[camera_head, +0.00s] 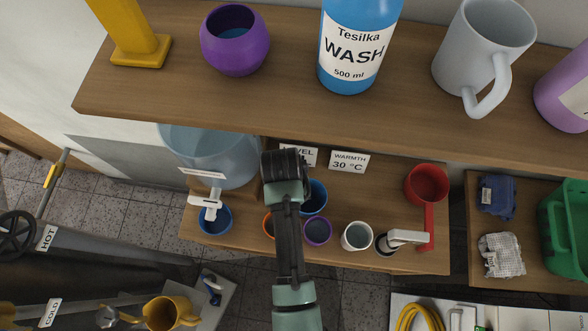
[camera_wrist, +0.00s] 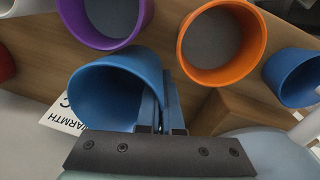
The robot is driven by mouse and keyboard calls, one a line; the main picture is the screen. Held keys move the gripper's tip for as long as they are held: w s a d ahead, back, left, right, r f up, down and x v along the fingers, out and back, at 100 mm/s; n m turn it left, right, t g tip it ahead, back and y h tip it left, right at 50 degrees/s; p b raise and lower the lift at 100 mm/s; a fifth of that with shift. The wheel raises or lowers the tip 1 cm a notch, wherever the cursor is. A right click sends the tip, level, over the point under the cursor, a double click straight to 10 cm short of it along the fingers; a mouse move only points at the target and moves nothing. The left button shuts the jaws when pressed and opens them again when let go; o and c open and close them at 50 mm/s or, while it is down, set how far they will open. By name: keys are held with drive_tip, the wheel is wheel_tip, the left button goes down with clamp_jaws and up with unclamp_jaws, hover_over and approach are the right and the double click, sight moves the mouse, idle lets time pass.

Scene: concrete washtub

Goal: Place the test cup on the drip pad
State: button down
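No cup in view has a readable test-cup label. A blue cup (camera_head: 314,198) stands out behind the row of cups, just right of my gripper (camera_head: 284,165). In the wrist view this blue cup (camera_wrist: 105,95) is large and close, with its open top showing. My gripper's fingers (camera_wrist: 161,112) are close together at the cup's right wall, with the wall appearing between them. Whether the cup touches the shelf is hidden. A small cup-like holder with a dark inside (camera_head: 385,245) sits under a white spout (camera_head: 408,236); I cannot tell whether a drip pad is there.
Nearby stand an orange cup (camera_wrist: 215,45), a purple cup (camera_head: 317,232), a white cup (camera_head: 357,236) and another blue cup (camera_head: 215,219) under the tank's tap. An upper shelf (camera_head: 290,110) overhangs.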

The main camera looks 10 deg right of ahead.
drive_tip(key=shift+f, duration=1.55)
drive_tip(key=shift+f, duration=0.15)
drive_tip(key=c, duration=1.1)
unclamp_jaws()
